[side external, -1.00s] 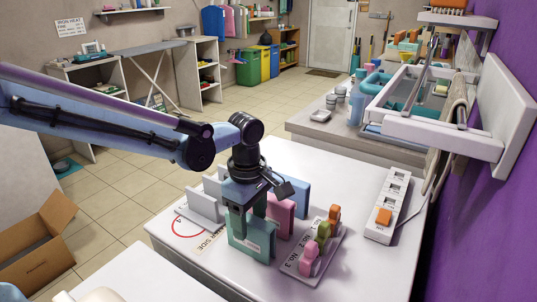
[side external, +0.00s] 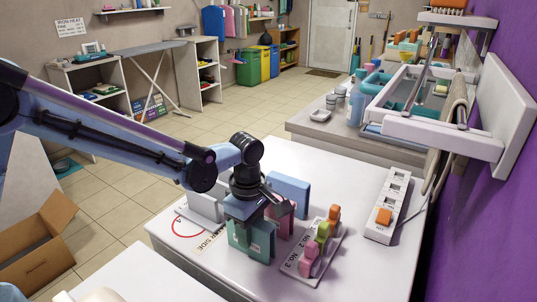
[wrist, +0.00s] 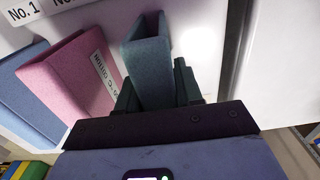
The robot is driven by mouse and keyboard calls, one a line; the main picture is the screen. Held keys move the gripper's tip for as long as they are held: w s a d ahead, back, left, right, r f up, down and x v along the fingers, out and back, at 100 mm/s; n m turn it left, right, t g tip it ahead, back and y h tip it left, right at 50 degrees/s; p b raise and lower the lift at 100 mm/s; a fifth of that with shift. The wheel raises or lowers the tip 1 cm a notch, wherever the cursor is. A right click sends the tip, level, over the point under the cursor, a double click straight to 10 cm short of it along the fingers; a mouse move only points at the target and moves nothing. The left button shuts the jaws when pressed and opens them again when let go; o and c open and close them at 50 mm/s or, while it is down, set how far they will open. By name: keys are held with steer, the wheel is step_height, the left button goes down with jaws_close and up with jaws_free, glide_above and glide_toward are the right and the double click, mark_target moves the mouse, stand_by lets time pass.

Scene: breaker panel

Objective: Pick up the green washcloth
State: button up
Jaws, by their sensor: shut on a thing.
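The green washcloth (side external: 262,238) is a folded, upright slab on the white table, at the left end of a row of coloured cloths. My gripper (side external: 243,222) is above and around its upper part, pointing down. In the wrist view, the green washcloth (wrist: 147,62) stands between the two dark fingers of my gripper (wrist: 154,88), which are shut on it. The side view does not clearly show whether its lower edge still touches the table.
A pink folded cloth (side external: 284,216) and a blue one (side external: 290,190) stand close beside it. A rack with pink, green and orange pieces (side external: 311,256) is to the right. A white power strip (side external: 391,200) lies further right. The table's front right is clear.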

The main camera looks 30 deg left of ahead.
step_height(320, 180, up, 4)
steer(key=shift+r, duration=0.2)
steer(key=s+d+r, duration=0.6)
steer(key=s+d, duration=0.1)
steer(key=s, duration=0.2)
steer(key=shift+d+r, duration=0.25)
steer(key=shift+r, duration=0.05)
steer(key=o, duration=0.4)
steer(key=shift+c, duration=0.2)
steer(key=c, duration=0.4)
step_height(320, 180, up, 6)
